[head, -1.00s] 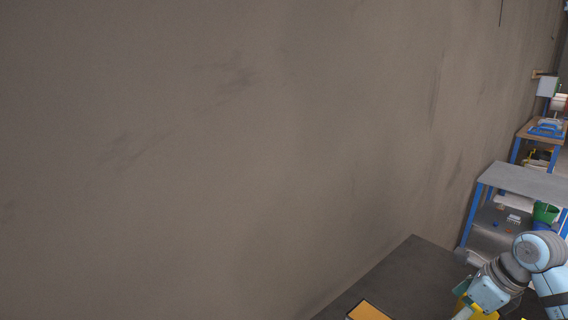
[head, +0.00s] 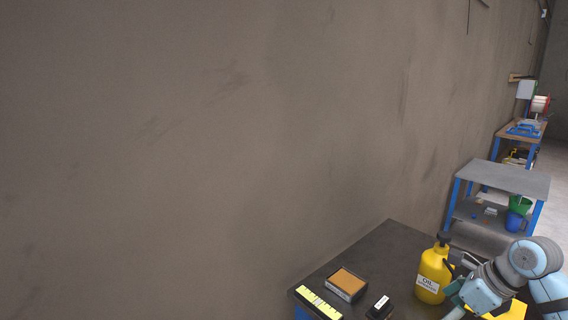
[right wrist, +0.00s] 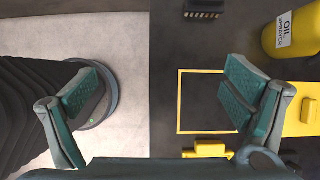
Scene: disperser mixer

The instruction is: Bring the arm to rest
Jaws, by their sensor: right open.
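My right arm comes in at the lower right of the head view, over the dark table (head: 385,250). Its gripper is best seen in the right wrist view (right wrist: 163,92). The two teal-padded fingers stand wide apart with nothing between them. Below them lie the table edge, pale floor and a yellow square outline (right wrist: 180,102) on the table. My left gripper is not in view.
An orange-topped box (head: 346,284), a yellow-and-white strip (head: 318,303) and a small black box (head: 380,307) lie on the table. A yellow object (head: 508,312) is beside the arm. A grey-topped blue bench (head: 505,178) stands beyond. A bare wall fills the left.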

